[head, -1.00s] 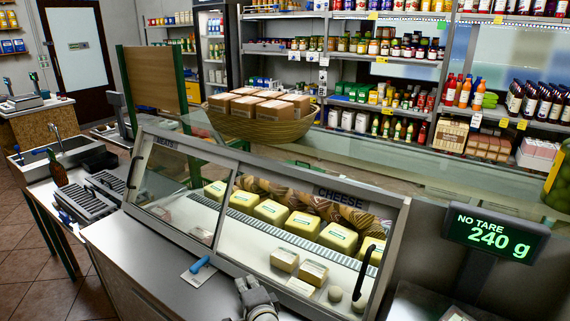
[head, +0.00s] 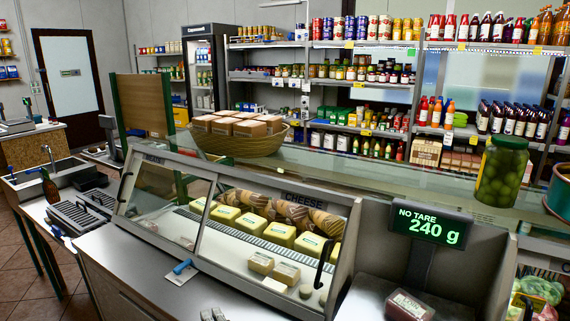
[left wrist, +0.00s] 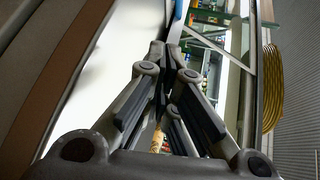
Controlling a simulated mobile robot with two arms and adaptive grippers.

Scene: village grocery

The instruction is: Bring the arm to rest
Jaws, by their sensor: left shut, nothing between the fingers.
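My left gripper (head: 213,315) just shows at the bottom edge of the head view, in front of the glass counter. Only its finger ends are visible there, over the grey worktop. In the left wrist view the fingers of the left gripper (left wrist: 167,60) come together, shut and empty. The rest of the left arm is out of the head view. My right gripper is not in view.
The glass cheese counter (head: 172,210) stands just beyond the left gripper. A blue-handled scraper (head: 182,268) lies on the worktop (head: 125,262). The scale display (head: 432,224) reads 240 g, with a dark package (head: 409,306) below it. A jar of green olives (head: 502,170) stands right.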

